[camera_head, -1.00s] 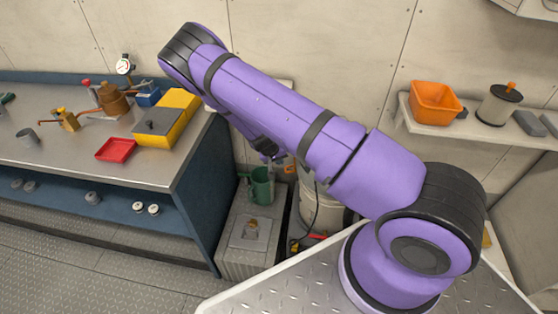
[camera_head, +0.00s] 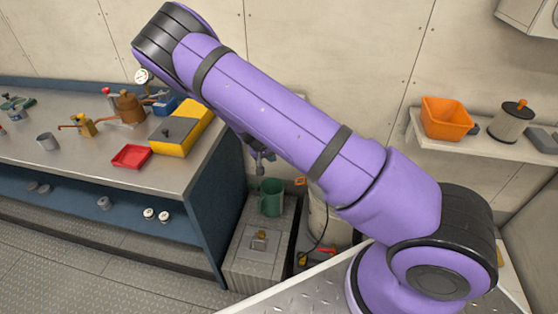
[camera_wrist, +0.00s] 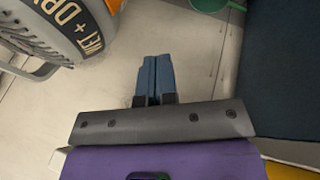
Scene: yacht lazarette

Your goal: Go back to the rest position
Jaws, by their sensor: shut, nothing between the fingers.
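My gripper (camera_wrist: 152,62) shows in the wrist view with its two blue fingers pressed together and nothing between them. In the head view my purple arm reaches up and to the left across the picture, and its far end folds back behind the upper link. Only a small dark part near the wrist shows below that link, above the green mug (camera_head: 271,197). The fingers cannot be made out there.
A workbench (camera_head: 60,166) at left holds a yellow case (camera_head: 170,140), a red tray (camera_head: 131,156) and a copper pot (camera_head: 130,108). A grey box (camera_head: 262,262) stands beside it. A wall shelf (camera_head: 470,146) at right holds an orange bin (camera_head: 446,118).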

